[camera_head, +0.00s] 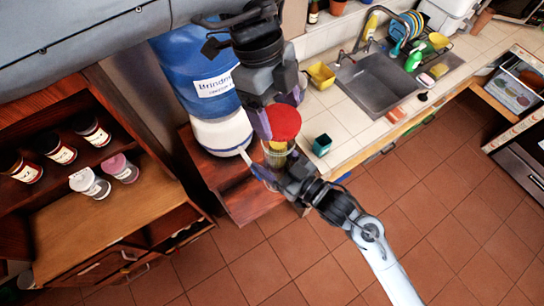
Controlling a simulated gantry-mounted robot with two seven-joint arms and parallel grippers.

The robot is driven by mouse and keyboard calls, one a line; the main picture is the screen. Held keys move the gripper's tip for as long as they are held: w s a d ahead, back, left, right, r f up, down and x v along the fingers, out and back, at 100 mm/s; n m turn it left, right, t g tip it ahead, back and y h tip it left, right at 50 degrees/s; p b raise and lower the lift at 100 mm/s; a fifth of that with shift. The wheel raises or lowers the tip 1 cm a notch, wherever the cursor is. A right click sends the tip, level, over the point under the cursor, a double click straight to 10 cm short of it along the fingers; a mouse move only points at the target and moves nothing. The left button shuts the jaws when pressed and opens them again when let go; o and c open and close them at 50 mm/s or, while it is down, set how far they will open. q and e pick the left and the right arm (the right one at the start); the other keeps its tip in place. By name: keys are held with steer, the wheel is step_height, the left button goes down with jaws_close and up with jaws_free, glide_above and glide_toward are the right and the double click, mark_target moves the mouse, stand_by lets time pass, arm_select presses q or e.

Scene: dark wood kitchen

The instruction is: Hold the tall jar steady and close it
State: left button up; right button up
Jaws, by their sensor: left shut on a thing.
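The tall jar (277,152) is a clear container with something yellow inside, standing out at the edge of the dark red wooden unit. A round red lid (284,122) is at its mouth; from this angle I cannot tell whether it is seated or just above. My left gripper (278,112) comes down from above with its purple fingers shut on the red lid. My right gripper (268,168) reaches in from the lower right at the jar's lower side. Its fingers are partly hidden, so its grip on the jar is unclear. The jar's base is hidden.
A blue and white barrel (205,80) stands just left of the jar. The tiled counter (330,120) to the right carries a teal box (322,145), a yellow container (321,75) and a sink (385,85). Wooden shelves (110,215) with several jars stand left. The floor is clear.

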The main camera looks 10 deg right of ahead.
mark_target(273, 115)
arm_select(q)
steer(key=shift+f, duration=1.25)
steer(key=shift+f, duration=0.85)
steer(key=shift+f, duration=0.55)
steer(key=m, duration=0.3)
steer(key=m+y, duration=0.1)
steer(key=m, duration=0.2)
steer(key=shift+w+d+g+y, duration=0.15)
steer(key=shift+d+g+y, duration=0.05)
steer(key=shift+g+y, duration=0.1)
steer(key=m+y, duration=0.1)
steer(key=m, duration=0.3)
steer(key=shift+d, duration=0.15)
steer(key=m, duration=0.3)
steer(key=shift+m+y, duration=0.3)
steer(key=shift+y, duration=0.1)
